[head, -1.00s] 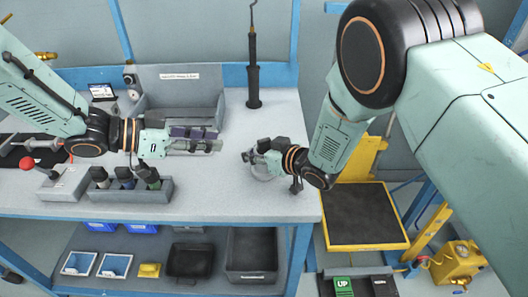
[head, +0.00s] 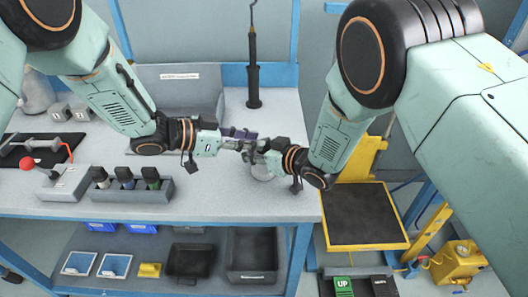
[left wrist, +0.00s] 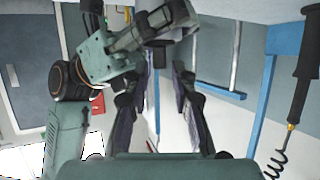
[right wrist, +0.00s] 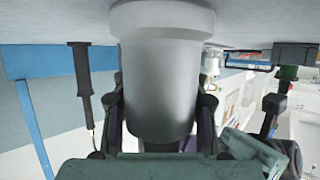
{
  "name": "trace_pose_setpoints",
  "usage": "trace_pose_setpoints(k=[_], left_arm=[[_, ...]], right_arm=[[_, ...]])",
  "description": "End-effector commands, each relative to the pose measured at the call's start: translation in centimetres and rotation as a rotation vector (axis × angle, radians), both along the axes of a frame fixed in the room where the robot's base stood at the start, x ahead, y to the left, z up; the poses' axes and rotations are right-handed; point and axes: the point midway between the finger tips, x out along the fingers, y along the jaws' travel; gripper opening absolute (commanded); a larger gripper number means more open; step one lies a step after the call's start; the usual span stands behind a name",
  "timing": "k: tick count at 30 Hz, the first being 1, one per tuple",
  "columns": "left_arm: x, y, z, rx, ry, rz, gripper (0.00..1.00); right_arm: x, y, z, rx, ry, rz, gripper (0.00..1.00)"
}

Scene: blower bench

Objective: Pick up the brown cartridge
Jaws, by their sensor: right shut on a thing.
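Three dark cartridges stand upright in a grey rack (head: 140,195) on the bench in the head view. The leftmost cartridge (head: 100,176) looks dark, perhaps brown, but its colour is hard to tell. The others look bluish (head: 125,178) and greenish (head: 152,178). My left gripper (head: 245,140) is well to the right of the rack, close to my right gripper (head: 260,158). The left wrist view shows the left fingers (left wrist: 156,100) apart with nothing between them. My right gripper is shut on a pale grey cylinder (right wrist: 165,80), which fills the right wrist view's middle.
A lever box with a red knob (head: 28,164) is left of the rack. A grey bin (head: 180,90) stands at the back. A black tool (head: 253,75) stands upright behind the grippers. The bench is clear in front of the grippers. Bins sit on the shelf below.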

Motion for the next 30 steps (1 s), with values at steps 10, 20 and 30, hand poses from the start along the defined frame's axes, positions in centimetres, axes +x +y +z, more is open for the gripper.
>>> trace_pose_setpoints(k=[10,20,30], left_arm=[[0.57,-1.40,-0.71,0.000,0.002,0.001,0.25],[0.57,-1.37,-0.68,0.000,0.002,0.001,0.03],[0.57,-1.36,-0.65,0.000,0.001,0.000,0.00]], right_arm=[[-0.15,-0.05,-0.29,-0.004,0.006,-0.001,0.00],[-0.15,-0.05,-0.28,-0.004,0.006,-0.001,0.00],[-0.14,-0.05,-0.28,-0.004,0.006,-0.001,0.00]])
